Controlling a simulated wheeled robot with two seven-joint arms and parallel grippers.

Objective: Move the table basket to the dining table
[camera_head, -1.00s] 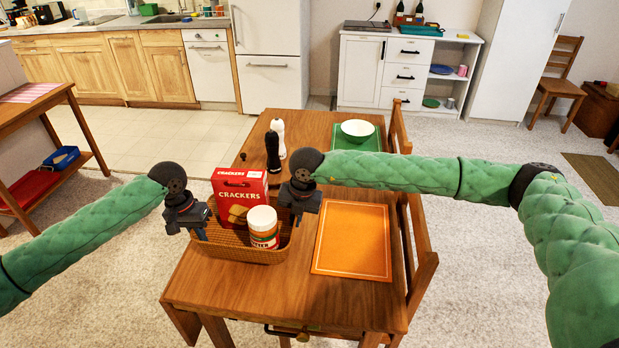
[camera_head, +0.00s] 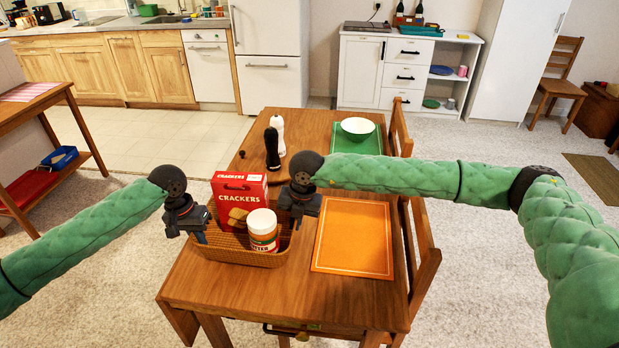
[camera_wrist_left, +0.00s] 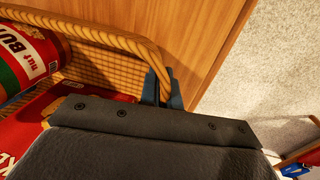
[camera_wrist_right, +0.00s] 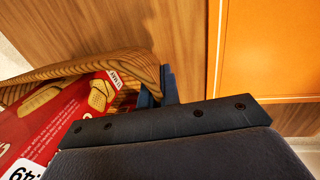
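The wicker basket (camera_head: 240,254) is over the near left part of the wooden dining table (camera_head: 260,305); I cannot tell whether its base touches the top. It holds a red cracker box (camera_head: 238,200) and a peanut butter jar (camera_head: 263,231). My left gripper (camera_head: 200,236) is at the basket's left end, its fingers (camera_wrist_left: 164,90) on both sides of the woven rim. My right gripper (camera_head: 298,222) is at the right end, its fingers (camera_wrist_right: 157,90) pinching the rim there. The basket's underside is hidden.
An orange placemat (camera_head: 353,237) lies right of the basket. Pepper mill (camera_head: 272,150), white shaker (camera_head: 278,134) and a white bowl (camera_head: 357,128) on a green placemat (camera_head: 342,142) stand farther back. Chairs (camera_head: 423,245) line the right side. A side table (camera_head: 30,112) is at left.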

